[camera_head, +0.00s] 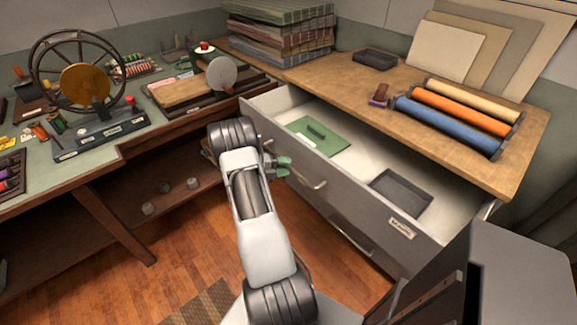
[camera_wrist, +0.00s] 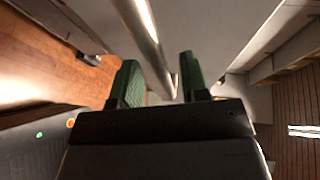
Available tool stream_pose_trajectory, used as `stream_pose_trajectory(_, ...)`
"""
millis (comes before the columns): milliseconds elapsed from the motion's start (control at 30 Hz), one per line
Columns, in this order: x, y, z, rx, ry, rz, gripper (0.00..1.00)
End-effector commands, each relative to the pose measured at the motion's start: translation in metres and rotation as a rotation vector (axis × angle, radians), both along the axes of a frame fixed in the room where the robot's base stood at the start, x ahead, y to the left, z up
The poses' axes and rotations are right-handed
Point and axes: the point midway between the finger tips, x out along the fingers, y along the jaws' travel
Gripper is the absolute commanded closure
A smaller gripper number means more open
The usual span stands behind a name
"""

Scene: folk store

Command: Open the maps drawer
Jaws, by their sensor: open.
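A wide grey drawer (camera_head: 345,190) stands pulled out from under the wooden counter, its inside showing. A green folder-like piece (camera_head: 318,137) and a dark shallow tray (camera_head: 401,193) lie in it. Its front has a metal handle (camera_head: 313,184) and a small pale label (camera_head: 402,229) too blurred to read surely. My gripper (camera_head: 283,167) is at the left part of the drawer front, near the handle. In the wrist view my gripper (camera_wrist: 160,76) has its green fingers apart, with a shiny handle bar (camera_wrist: 148,38) running between them. Contact cannot be told.
Another handle (camera_head: 345,236) sits lower on the cabinet. The counter (camera_head: 350,84) holds stacked cloth (camera_head: 283,35) and coloured rolls (camera_head: 450,120). A workbench (camera_head: 130,138) with a wheel device (camera_head: 84,85) stands left. A dark grey block (camera_head: 525,270) fills the lower right. Wood floor shows at lower left.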

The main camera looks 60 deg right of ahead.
Motion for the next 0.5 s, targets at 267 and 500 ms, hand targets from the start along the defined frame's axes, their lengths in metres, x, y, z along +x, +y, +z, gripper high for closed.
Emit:
stream_pose_trajectory(267, -0.0107, -0.0121, -0.0027, -0.001, -0.001, -0.001, 0.59)
stream_pose_trajectory(500, -0.0111, -0.0128, -0.0028, -0.001, -0.001, 0.000, 0.59)
